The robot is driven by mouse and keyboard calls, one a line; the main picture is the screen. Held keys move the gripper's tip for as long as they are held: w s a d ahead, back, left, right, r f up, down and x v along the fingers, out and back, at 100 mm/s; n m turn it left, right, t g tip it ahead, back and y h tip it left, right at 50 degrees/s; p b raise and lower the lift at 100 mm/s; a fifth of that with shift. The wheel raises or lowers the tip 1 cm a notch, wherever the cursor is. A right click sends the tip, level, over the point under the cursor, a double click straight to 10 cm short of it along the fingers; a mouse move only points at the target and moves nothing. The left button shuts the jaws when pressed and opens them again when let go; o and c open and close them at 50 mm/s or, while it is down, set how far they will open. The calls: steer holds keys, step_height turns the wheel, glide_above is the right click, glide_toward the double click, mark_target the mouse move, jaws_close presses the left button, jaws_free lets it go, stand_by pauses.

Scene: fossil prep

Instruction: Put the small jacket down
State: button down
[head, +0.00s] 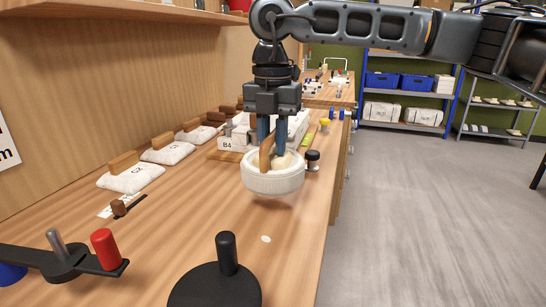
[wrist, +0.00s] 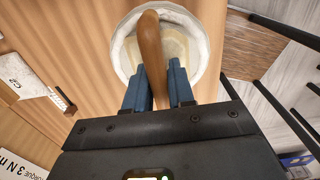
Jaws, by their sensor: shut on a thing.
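The small jacket (head: 273,182) is a round white plaster shell with a paler inside and a brown wooden handle (wrist: 150,45) standing up across it. My gripper (head: 271,140) is shut on that handle, with a blue finger on each side. The jacket hangs level under it, over the wooden bench (head: 200,235) near its right edge. It looks slightly above the bench top, but the gap is hard to judge. In the wrist view the jacket's white rim (wrist: 118,48) shows around the handle, partly hidden by the handle and fingers.
A black round base with a post (head: 226,275) and a dark bar with a red cylinder (head: 105,250) stand in front. White bags with wooden blocks (head: 132,178) line the left. A black-topped knob (head: 312,160) is close right of the jacket. The bench between has free room.

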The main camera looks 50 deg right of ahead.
mark_target(273, 158)
steer(key=shift+f, duration=1.9)
steer(key=shift+f, duration=0.2)
steer(key=c, duration=1)
jaws_free()
steer(key=shift+o, duration=0.2)
steer(key=shift+r, duration=0.15)
step_height(273, 158, up, 12)
steer(key=shift+r, duration=0.1)
